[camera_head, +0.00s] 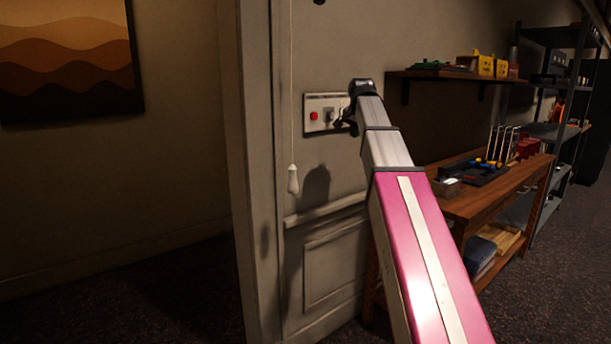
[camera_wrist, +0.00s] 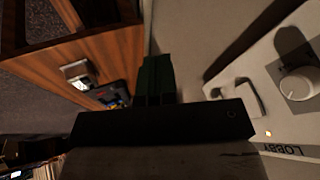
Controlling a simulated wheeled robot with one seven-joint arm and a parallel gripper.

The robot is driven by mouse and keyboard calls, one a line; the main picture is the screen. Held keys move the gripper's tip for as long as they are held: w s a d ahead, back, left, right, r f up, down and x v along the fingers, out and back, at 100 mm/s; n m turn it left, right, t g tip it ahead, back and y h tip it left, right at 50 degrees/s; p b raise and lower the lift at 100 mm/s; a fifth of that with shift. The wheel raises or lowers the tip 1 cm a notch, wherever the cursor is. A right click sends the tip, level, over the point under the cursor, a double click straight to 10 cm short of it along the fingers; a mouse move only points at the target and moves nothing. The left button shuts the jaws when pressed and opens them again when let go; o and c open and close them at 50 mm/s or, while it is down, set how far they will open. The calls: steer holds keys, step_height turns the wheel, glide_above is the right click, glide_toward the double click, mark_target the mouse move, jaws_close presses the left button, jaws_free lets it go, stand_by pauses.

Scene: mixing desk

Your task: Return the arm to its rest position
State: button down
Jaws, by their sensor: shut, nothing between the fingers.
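My arm, pink and silver, reaches forward from the lower right in the head view. My gripper (camera_head: 346,124) is at its far end, close to a pale wall panel (camera_head: 319,102) and partly covering its right side. In the wrist view my gripper (camera_wrist: 155,62) shows as two dark fingers side by side, shut with nothing between them. The panel (camera_wrist: 275,125) lies to the right of the fingers there, apart from them in the picture. It carries a white round knob (camera_wrist: 298,84), a small lit lamp (camera_wrist: 268,133) and a label reading LOBBY.
A red button (camera_head: 314,116) is on the panel's left. A pull cord with a pale handle (camera_head: 293,180) hangs left of it. A wooden workbench (camera_head: 490,205) with tools stands right of my arm, below a wall shelf (camera_head: 440,75). Open floor (camera_head: 150,300) lies at left.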

steer(key=s+f+n+g, duration=0.1)
steer(key=s+f, duration=0.1)
steer(key=f, duration=0.8)
steer(key=s+f+n+g, duration=0.1)
steer(key=s+f, duration=0.1)
steer(key=f, duration=0.7)
steer(key=s+f+n+g, duration=0.1)
steer(key=s+f+n, duration=0.1)
steer(key=s+f, duration=0.6)
steer(key=s+a+f+n+g, duration=0.1)
steer(key=s+f+n, duration=0.1)
steer(key=s+f, duration=0.7)
steer(key=s+f+n+g, duration=0.1)
steer(key=s+f, duration=0.7)
steer(key=f, duration=1)
steer(key=shift+s+a+f+n+g, duration=0.15)
steer(key=shift+s+f+n+g, duration=0.05)
steer(key=shift+n+g, duration=0.25)
